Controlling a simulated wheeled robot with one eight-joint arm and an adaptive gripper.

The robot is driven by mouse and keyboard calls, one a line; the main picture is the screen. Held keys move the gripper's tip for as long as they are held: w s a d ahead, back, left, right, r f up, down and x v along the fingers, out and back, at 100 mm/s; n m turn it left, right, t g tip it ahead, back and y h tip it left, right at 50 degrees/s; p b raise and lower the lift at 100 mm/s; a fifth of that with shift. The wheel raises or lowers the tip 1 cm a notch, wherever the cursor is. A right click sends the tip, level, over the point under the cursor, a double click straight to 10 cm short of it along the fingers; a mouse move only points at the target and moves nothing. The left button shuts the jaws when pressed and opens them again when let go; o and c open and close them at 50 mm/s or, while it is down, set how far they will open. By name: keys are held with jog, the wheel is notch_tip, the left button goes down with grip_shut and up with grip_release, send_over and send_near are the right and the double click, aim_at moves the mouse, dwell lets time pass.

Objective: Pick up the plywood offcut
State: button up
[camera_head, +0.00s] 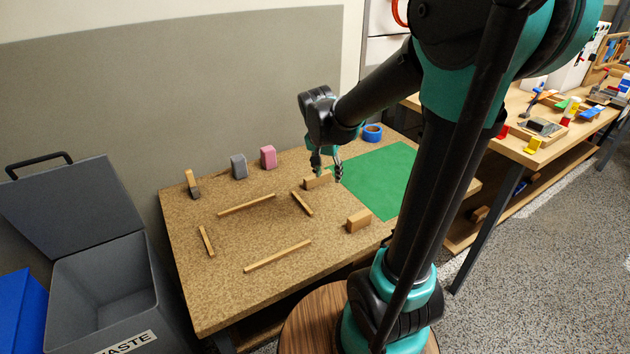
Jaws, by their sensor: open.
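My gripper (328,173) is open and points down near the back of the speckled worktable (200,290). A small tan wooden block (317,181) stands right at its fingertips, partly hidden by them; I cannot tell whether they touch it. A second tan wooden block (358,221) sits nearer the front, apart from the gripper, by the edge of the green mat. Both are plain and wood-coloured. I cannot tell from this view which of the two is the plywood offcut.
Several thin wooden strips (278,256) lie spread on the table. A grey block (239,166), a pink block (268,157), a wood-handled brush (192,184) and a blue tape roll (372,132) stand at the back. The green mat (375,180) is clear. An open waste bin (105,295) stands left.

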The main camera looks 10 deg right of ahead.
jog(key=w+a+r+m+h, duration=0.1)
jog(key=w+a+r+m, duration=0.1)
jog(key=w+a+m, duration=0.3)
jog(key=w+a+r+m+h, duration=0.1)
jog(key=w+a+r, duration=0.1)
jog(key=w, duration=0.5)
send_over(318, 180)
jog(key=a, duration=0.2)
jog(key=shift+g, duration=0.4)
jog(key=f, duration=1)
jog(key=shift+w+a+f, duration=0.15)
jog(key=shift+w+f, duration=0.25)
jog(key=x, duration=0.5)
jog(key=shift+s+d, duration=0.1)
jog(key=shift+d, duration=0.15)
jog(key=shift+d+f, duration=0.1)
jog(key=shift+f, duration=0.1)
jog(key=shift+f, duration=0.25)
jog(key=shift+c, duration=0.6)
grip_shut()
